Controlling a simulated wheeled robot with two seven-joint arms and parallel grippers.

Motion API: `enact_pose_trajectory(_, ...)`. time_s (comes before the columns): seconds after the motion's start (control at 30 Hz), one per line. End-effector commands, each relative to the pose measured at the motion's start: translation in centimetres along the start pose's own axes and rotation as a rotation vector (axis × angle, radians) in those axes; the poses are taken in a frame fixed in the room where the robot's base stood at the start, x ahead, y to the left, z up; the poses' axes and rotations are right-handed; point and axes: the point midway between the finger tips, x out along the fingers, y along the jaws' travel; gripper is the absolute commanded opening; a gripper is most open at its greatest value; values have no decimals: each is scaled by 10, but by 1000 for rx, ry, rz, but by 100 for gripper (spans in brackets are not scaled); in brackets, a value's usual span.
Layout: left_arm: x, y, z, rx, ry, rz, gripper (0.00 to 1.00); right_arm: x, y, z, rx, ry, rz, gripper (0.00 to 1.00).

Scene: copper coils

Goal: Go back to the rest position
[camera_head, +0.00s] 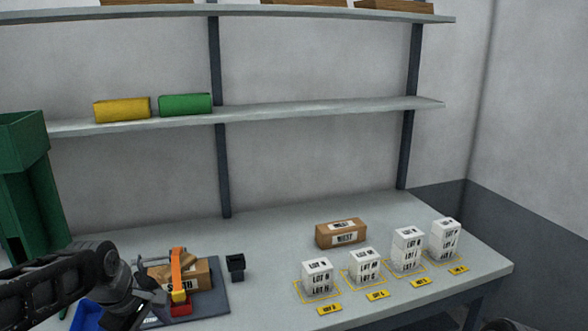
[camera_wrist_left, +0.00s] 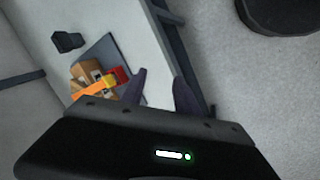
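My left gripper (camera_head: 134,314) is at the lower left in the head view, in front of the dark mat (camera_head: 213,298) near the table's front edge. In the left wrist view its two fingers (camera_wrist_left: 161,90) stand apart with nothing between them. An orange, yellow and red tool (camera_head: 177,278) stands on the mat with a brown carton (camera_head: 196,276) behind it; the arm partly hides this group. Both also show in the left wrist view, beyond the fingers. My right gripper is not in view.
A small black holder (camera_head: 236,266) stands beside the mat. A brown box (camera_head: 341,234) lies behind several white lot boxes (camera_head: 317,278) on yellow-outlined spots at the right. A green bin (camera_head: 30,185) stands at the left.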

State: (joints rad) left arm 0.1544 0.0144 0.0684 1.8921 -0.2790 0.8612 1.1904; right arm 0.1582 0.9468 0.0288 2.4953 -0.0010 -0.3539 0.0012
Motion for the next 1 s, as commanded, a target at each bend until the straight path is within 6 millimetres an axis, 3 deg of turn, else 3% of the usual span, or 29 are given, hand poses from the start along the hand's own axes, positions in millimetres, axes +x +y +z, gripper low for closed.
enact_pose_trajectory(0.13,75,13,35,320,-35,109,37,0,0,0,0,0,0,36)
enact_pose_trajectory(0.27,165,-7,91,635,-59,195,37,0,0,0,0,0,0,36)
enact_pose_trajectory(0.4,238,-68,157,864,-92,215,37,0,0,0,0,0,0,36)
enact_pose_trajectory(0.5,270,-126,203,956,-147,187,37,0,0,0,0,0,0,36)
enact_pose_trajectory(0.6,285,-183,243,976,-230,135,37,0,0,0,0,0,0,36)
enact_pose_trajectory(0.73,289,-238,280,968,-348,66,37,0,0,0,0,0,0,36)
enact_pose_trajectory(0.83,290,-261,296,969,-404,36,37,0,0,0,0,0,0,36)
enact_pose_trajectory(1.0,292,-270,303,968,-426,25,37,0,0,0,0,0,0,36)
